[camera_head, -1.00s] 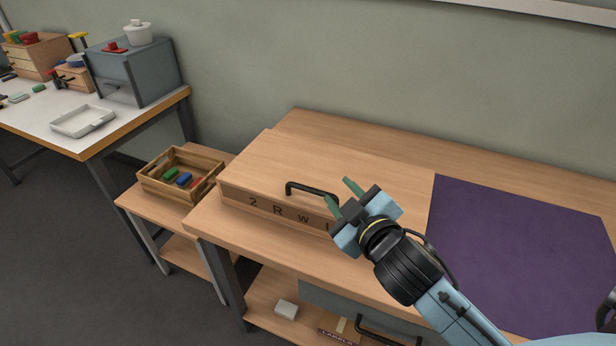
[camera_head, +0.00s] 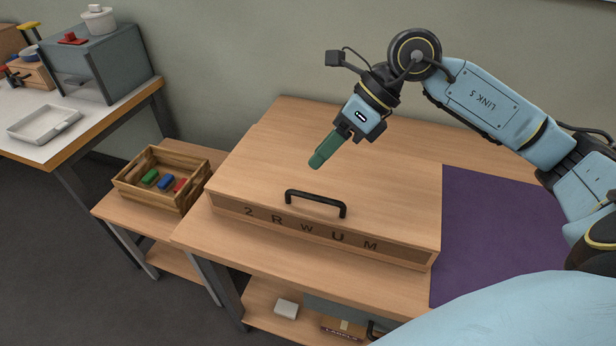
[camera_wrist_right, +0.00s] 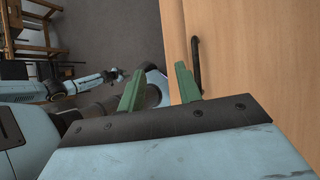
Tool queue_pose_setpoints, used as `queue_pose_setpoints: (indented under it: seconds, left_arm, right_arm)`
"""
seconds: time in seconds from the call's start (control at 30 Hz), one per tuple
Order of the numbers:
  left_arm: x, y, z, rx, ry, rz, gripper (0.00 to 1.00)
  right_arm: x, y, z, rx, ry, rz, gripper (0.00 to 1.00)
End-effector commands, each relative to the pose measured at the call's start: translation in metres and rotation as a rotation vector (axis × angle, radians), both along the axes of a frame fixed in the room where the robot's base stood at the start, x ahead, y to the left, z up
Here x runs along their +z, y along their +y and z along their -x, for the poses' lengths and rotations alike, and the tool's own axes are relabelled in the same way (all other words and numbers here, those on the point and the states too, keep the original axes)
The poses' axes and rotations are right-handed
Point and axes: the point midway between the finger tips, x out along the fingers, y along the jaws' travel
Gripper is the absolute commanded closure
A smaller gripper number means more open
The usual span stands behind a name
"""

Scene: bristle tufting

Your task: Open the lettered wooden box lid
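The wooden box stands on the workbench with its flat lid (camera_head: 270,160) down. Letters reading "2 R W U M" run along its front face (camera_head: 400,252). A black bar handle (camera_head: 316,198) sits on the lid near the front edge; the handle also shows in the right wrist view (camera_wrist_right: 195,62). My right gripper (camera_head: 316,162) is above the lid, behind the handle and apart from it. Its two green fingers stand apart with nothing between them in the right wrist view (camera_wrist_right: 158,85). My left gripper is not in the head view.
A purple mat (camera_head: 490,225) lies right of the box. A wooden crate (camera_head: 128,190) with coloured blocks stands on a lower table at left. A white table (camera_head: 95,115) with a grey cabinet (camera_head: 115,78) is further left. Bare bench top runs before the box.

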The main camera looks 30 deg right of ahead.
Motion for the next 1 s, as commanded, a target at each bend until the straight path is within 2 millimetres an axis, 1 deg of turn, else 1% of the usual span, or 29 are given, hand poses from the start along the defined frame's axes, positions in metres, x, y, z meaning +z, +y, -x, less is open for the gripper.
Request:
queue_pose_setpoints:
  seconds: [0.03,0.1,0.2,0.27,0.37,0.47,0.7,0.8,0.9,1.0]
  left_arm:
    - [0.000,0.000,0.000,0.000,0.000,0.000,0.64]
    - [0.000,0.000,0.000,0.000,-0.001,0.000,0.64]
    - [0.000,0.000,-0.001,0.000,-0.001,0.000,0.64]
    - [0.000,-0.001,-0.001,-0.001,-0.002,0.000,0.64]
    - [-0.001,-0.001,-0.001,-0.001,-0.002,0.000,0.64]
    - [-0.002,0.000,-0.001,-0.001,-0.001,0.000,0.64]
    - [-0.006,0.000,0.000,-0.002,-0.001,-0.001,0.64]
    - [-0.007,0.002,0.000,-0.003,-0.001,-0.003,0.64]
    - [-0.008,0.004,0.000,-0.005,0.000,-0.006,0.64]
    - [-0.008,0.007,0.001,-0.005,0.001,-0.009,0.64]
  right_arm:
    - [0.000,-0.017,-0.001,-0.010,0.005,0.078,0.66]
    - [0.000,-0.035,0.000,-0.020,0.017,0.160,0.66]
    - [-0.001,-0.050,0.000,-0.032,0.030,0.225,0.66]
    - [-0.004,-0.052,0.000,-0.033,0.035,0.241,0.66]
    - [-0.015,-0.048,-0.001,-0.032,0.039,0.243,0.66]
    - [-0.031,-0.041,-0.004,-0.031,0.039,0.240,0.66]
    - [-0.078,-0.020,-0.012,-0.029,0.039,0.238,0.66]
    - [-0.094,-0.013,-0.016,-0.030,0.037,0.238,0.66]
    - [-0.107,-0.008,-0.019,-0.031,0.038,0.238,0.66]
    - [-0.116,-0.004,-0.020,-0.031,0.037,0.239,0.66]
